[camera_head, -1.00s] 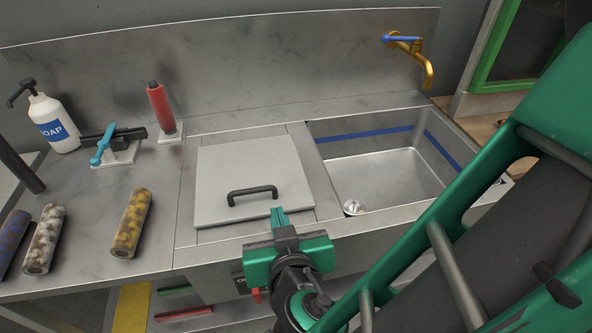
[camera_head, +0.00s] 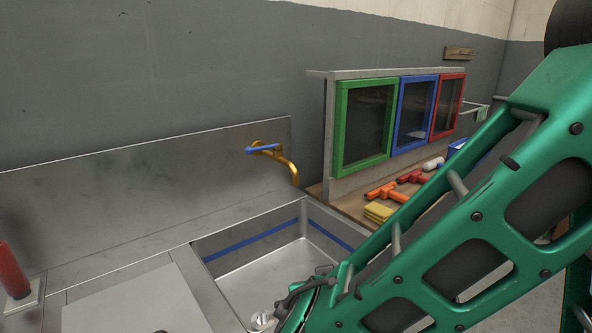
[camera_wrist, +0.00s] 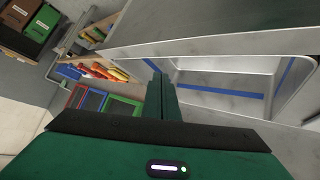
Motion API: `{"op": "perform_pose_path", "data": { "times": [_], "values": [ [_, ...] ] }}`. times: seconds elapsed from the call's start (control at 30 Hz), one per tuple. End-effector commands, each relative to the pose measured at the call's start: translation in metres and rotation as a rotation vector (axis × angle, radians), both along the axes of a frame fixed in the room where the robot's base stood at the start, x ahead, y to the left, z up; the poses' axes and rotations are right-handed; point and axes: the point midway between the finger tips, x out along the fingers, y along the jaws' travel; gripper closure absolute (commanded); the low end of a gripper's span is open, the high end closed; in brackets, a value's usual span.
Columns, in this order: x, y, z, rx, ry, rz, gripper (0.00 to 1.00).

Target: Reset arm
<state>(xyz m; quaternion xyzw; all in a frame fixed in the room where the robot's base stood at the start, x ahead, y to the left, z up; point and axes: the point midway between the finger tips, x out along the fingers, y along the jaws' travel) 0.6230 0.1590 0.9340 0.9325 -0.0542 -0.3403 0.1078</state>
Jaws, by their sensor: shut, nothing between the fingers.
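My gripper (camera_wrist: 162,97) shows in the wrist view as a green body with its narrow fingers together, holding nothing. Beyond it in that view are the steel sink basin (camera_wrist: 225,80) and the counter. In the head view my green arm crosses the right side, and the gripper itself is hidden or below the picture. The sink basin (camera_head: 262,270) with a blue stripe lies left of the arm. A brass tap with a blue handle (camera_head: 264,149) is on the backsplash above it.
A flat grey lid (camera_head: 135,305) lies left of the basin. A red cylinder (camera_head: 12,272) stands at the far left. Green, blue and red framed panels (camera_head: 365,124) stand behind a wooden bench with orange and red pieces (camera_head: 388,191) and yellow blocks (camera_head: 378,212).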

Motion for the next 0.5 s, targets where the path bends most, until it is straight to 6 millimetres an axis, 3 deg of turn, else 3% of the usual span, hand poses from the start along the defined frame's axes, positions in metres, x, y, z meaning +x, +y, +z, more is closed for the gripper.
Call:
{"op": "perform_pose_path", "data": {
  "times": [0.03, 0.2, 0.37, 0.5],
  "values": [
    [0.008, -0.034, 0.003, -0.009, 0.032, -0.077, 1.0],
    [0.006, -0.13, 0.005, -0.031, 0.177, -0.277, 1.0],
    [-0.018, -0.205, 0.007, -0.005, 0.327, -0.428, 1.0],
    [-0.05, -0.256, 0.009, 0.051, 0.456, -0.53, 1.0]
  ]
}}
